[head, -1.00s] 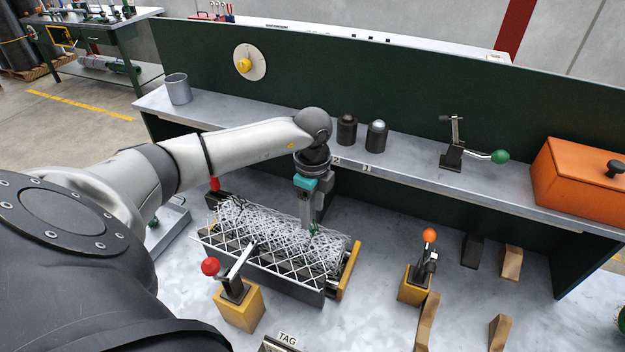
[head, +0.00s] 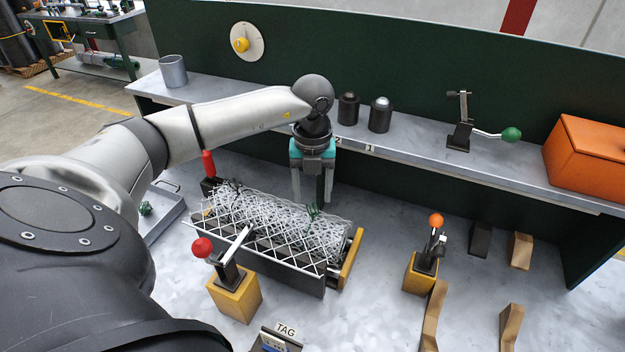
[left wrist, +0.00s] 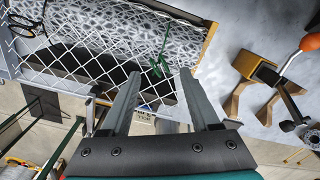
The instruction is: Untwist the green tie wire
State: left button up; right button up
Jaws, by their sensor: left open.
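The green tie wire (head: 312,212) stands up from the white chain-link mesh (head: 290,228) near its right end. In the left wrist view the green tie wire (left wrist: 162,58) shows as a thin strand with a bunched green part just beyond the fingertips. My left gripper (head: 312,198) is open and points down above the far edge of the mesh. In the left wrist view its fingers (left wrist: 160,76) are spread apart with nothing between them. The fingers look apart from the wire. My right gripper is not in view.
A red-knobbed clamp (head: 203,248) stands in front of the mesh, an orange-knobbed clamp (head: 436,222) to its right. A dark wire (head: 222,188) shows at the mesh's left end. The shelf (head: 400,150) and green panel rise behind. Bare tabletop lies between mesh and orange-knobbed clamp.

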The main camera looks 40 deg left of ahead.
aim_at(313, 204)
pick_arm(q)
jog(key=m+b, duration=0.1)
jog(key=m, duration=0.3)
jog(key=shift+f, duration=0.1)
jog(key=m+b, duration=0.1)
jog(key=m, duration=0.3)
jog(key=m+b, duration=0.1)
jog(key=m, duration=0.3)
jog(key=m+b, duration=0.1)
jog(key=m, duration=0.6)
jog(key=shift+m+b, duration=0.3)
jog(key=shift+m, duration=0.1)
jog(key=m, duration=0.4)
jog(key=shift+b, duration=0.35)
jog(key=m, duration=0.3)
jog(key=shift+m+b, duration=0.3)
jog(key=shift+m, duration=0.1)
jog(key=m, duration=0.3)
jog(key=shift+m+b, duration=0.3)
jog(key=shift+m, duration=0.1)
notch_tip(313, 204, down, 4)
jog(key=b, duration=0.3)
